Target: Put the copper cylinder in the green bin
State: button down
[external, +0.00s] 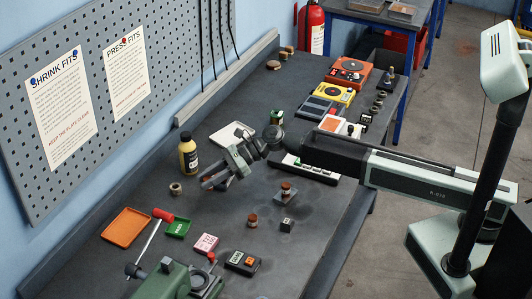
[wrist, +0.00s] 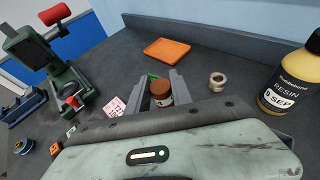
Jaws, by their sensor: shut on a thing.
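My gripper (external: 208,182) reaches over the bench toward the left, above its surface. In the wrist view its two fingers (wrist: 160,92) are shut on the copper cylinder (wrist: 160,86), which has a reddish-brown top and a pale band. In the external view the fingers mostly hide the cylinder. The green bin (external: 178,228) is small, with a white label, and sits on the bench below and left of my gripper in the picture. In the wrist view the cylinder and fingers cover most of it; only bits of green show.
An orange tray (external: 125,227), a pink box (external: 205,243) and a vise with a red-knobbed handle (external: 162,215) stand around the bin. A metal ring (external: 175,188) and a resin bottle (external: 188,155) are near my gripper. A copper-topped piece (external: 252,220) stands to the right.

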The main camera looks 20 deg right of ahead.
jog(key=shift+n+g, duration=0.5)
jog(key=shift+g, duration=0.1)
jog(key=s+f+b, duration=0.1)
jog(key=s, duration=0.3)
jog(key=s+d+f+b, duration=0.1)
jog(key=s+f, duration=0.1)
jog(key=s, duration=0.2)
jog(key=s+d+f+b, duration=0.1)
jog(key=s+b, duration=0.1)
jog(key=s, duration=0.2)
jog(key=shift+s+d+f, duration=0.1)
jog(key=shift+s+f, duration=0.1)
jog(key=shift+s, duration=0.1)
jog(key=b, duration=0.1)
send_over(179, 229)
jog(key=shift+f, duration=0.65)
notch_tip(179, 229, down, 4)
jog(key=b, duration=0.4)
jog(key=shift+w, duration=0.1)
jog(key=shift+r, duration=0.25)
jog(key=shift+f, duration=0.2)
jog(key=c, duration=1.1)
grip_release()
jog(key=shift+c, duration=0.2)
